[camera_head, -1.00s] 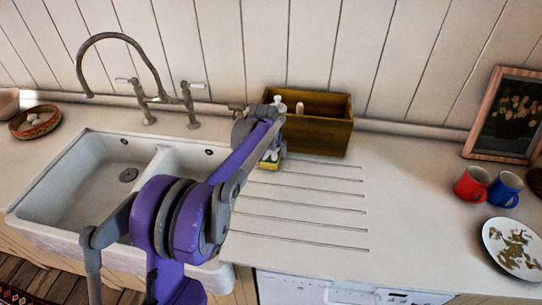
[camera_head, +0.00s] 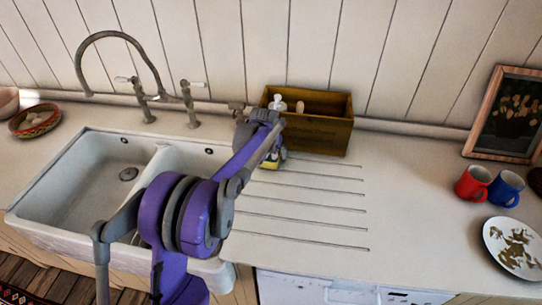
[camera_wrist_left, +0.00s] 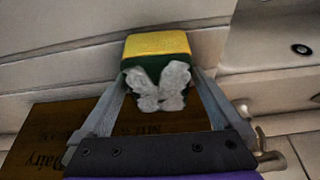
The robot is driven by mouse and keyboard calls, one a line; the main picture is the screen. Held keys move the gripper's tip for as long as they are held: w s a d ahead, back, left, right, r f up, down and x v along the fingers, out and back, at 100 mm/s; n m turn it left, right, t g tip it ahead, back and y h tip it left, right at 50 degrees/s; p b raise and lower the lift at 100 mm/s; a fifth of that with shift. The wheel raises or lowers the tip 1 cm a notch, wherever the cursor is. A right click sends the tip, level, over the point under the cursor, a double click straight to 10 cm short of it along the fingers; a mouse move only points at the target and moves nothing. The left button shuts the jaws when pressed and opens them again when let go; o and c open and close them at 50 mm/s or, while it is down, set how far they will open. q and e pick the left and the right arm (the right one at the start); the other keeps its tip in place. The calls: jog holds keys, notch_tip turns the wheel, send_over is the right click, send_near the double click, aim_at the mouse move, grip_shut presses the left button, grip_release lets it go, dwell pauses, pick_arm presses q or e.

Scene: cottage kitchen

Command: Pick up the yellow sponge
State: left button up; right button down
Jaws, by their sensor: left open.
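The yellow sponge (camera_head: 273,164) lies on the drainer counter in front of the wooden box, mostly hidden by my left arm in the head view. In the left wrist view the sponge (camera_wrist_left: 158,43) shows a yellow face, a dark green layer and a white butterfly-like shape on its near side. My left gripper (camera_head: 272,148) is over the sponge. In the wrist view its fingers (camera_wrist_left: 160,76) are open, one on each side of the sponge, with their tips close to it. I cannot tell whether they touch it. My right gripper is not in view.
A wooden box (camera_head: 325,133) holding a white-topped item stands behind the sponge; its lettered side also shows in the wrist view (camera_wrist_left: 45,125). The double sink (camera_head: 85,170) and faucet are left. The grooved counter to the right is clear up to the mugs (camera_head: 473,184) and plate (camera_head: 513,240).

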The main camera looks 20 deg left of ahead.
pick_arm(q)
jog(key=c, duration=1.2)
